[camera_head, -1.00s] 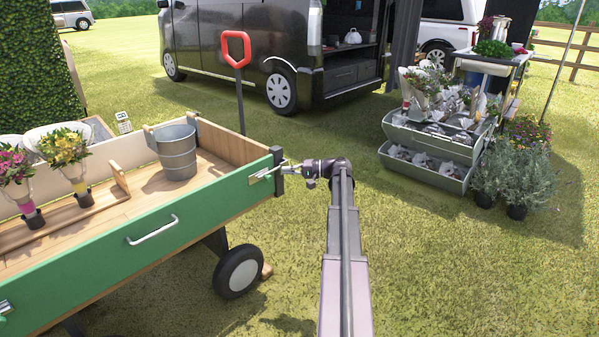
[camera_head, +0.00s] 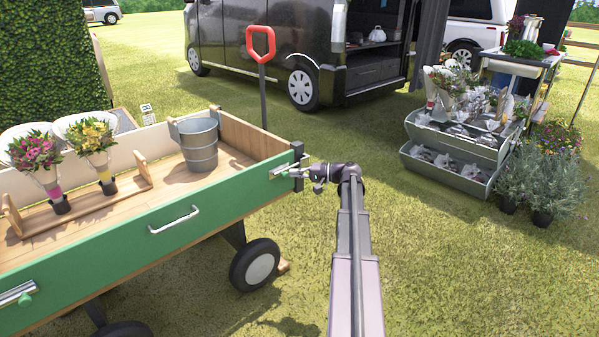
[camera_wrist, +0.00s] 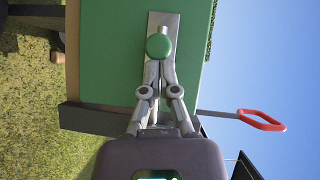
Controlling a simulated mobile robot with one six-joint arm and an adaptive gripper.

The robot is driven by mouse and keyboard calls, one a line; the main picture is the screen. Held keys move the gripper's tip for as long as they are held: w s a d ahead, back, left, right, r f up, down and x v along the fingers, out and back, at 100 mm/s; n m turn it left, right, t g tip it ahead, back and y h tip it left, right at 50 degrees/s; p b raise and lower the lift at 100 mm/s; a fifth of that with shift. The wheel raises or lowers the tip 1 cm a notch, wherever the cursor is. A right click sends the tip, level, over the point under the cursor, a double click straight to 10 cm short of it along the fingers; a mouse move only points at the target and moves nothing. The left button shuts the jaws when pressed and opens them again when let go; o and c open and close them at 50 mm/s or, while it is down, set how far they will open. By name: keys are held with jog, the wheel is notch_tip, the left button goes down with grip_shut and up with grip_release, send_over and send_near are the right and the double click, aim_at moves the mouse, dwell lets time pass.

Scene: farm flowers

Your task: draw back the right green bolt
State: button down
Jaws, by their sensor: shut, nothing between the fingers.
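The right green bolt is on the green side panel (camera_head: 120,240) of the cart, near its right corner. In the wrist view its round green knob (camera_wrist: 159,46) stands in front of a pale metal plate (camera_wrist: 157,20). My gripper (camera_head: 297,173) reaches the bolt from the right; in the wrist view my gripper (camera_wrist: 160,66) is shut, with its fingertips right at the knob's lower edge. Nothing is held between the fingers. I cannot tell whether the tips touch the knob. In the head view the bolt is small and partly covered by the fingers.
Another bolt with a green knob (camera_head: 25,300) is at the panel's left end. A handle (camera_head: 174,220) is on the panel. A bucket (camera_head: 199,150) and flower bunches (camera_head: 95,145) stand in the cart. A red-handled tool (camera_head: 261,43) rises behind.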

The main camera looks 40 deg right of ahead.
jog(key=shift+s+a, duration=0.15)
jog(key=shift+a, duration=0.85)
jog(key=shift+d, duration=0.1)
jog(key=w+d+p+v, duration=0.1)
jog(key=w+d+v, duration=0.1)
jog(key=v, duration=1.1)
jog(key=shift+p, duration=0.35)
jog(key=shift+r, duration=0.15)
